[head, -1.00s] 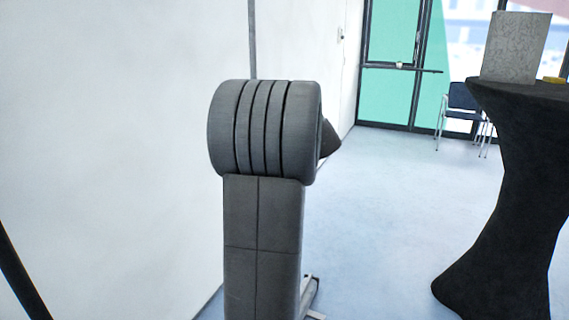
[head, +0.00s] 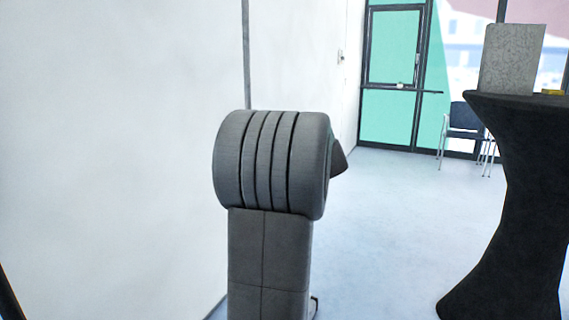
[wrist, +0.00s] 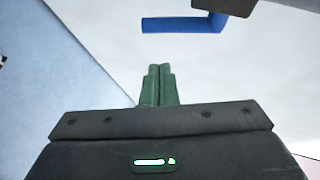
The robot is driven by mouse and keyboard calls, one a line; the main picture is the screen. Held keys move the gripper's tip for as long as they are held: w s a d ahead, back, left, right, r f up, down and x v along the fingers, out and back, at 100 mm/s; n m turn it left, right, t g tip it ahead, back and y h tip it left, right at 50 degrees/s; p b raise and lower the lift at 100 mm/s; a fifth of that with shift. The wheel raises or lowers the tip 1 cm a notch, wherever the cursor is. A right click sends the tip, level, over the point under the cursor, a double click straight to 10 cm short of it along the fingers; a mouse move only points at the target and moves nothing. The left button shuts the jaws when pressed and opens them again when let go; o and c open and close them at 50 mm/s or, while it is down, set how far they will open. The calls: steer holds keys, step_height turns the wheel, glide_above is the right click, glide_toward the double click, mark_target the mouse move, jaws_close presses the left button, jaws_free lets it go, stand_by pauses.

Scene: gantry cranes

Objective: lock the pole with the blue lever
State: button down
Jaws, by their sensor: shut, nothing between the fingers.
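The blue lever (wrist: 182,24) shows at the top of the wrist view as a flat bar with a bend at its right end. It lies beyond my fingertips, with a visible gap between. A brownish-grey part (wrist: 238,6) is at its upper right, cut off by the frame edge; I cannot tell whether it belongs to the pole. My gripper (wrist: 158,70) has its green fingers pressed together, with nothing between them. In the head view neither the lever nor my gripper shows, and my own grey arm fills the middle.
A black-draped standing table (head: 515,185) with a grey patterned box (head: 511,58) is at right in the head view. A chair (head: 463,122) stands behind it near the windows. A white wall (head: 110,150) is at left. The blue-grey floor between is clear.

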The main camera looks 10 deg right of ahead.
steer(key=f+p+v, duration=0.1)
steer(key=v, duration=0.9)
steer(key=shift+s+d, duration=0.2)
steer(key=shift+d, duration=0.15)
steer(key=shift+w, duration=0.1)
steer(key=w+a+f+g+p, duration=0.1)
steer(key=w+a+p, duration=0.1)
steer(key=w, duration=0.2)
steer(key=w+a+f+h+p, duration=0.1)
steer(key=w+a+p, duration=0.1)
steer(key=w, duration=0.3)
steer(key=shift+w+a+g+p, duration=0.15)
steer(key=shift+a+g+p, duration=0.1)
steer(key=shift+g+p, duration=0.25)
steer(key=shift+n+p, duration=0.3)
steer(key=shift+p, duration=0.2)
steer(key=shift+r+g+h+p, duration=0.15)
steer(key=shift+g+h+p, duration=0.25)
steer(key=shift+p, duration=0.85)
